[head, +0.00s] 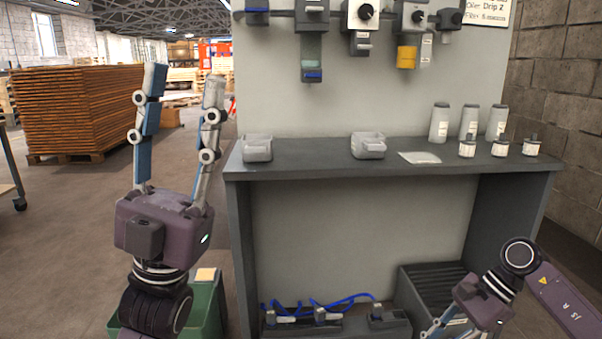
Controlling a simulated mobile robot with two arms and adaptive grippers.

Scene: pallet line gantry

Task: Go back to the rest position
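My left gripper (184,88) is raised upright at the left, in front of the workbench's left side. Its two fingers stand apart with nothing between them. My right gripper (440,331) is low at the bottom right, in front of the bench's lower opening. Its fingertips run out of the bottom of the frame, so I cannot tell whether it is open or shut. The workbench (300,168) has a dark grey top and a pale back panel (290,100).
On the bench are two grey bins (257,147) (368,145), a white sheet (419,157), bottles (440,123) and small jars (467,147). Stacked boards (80,105) stand left; open floor (65,240) lies between.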

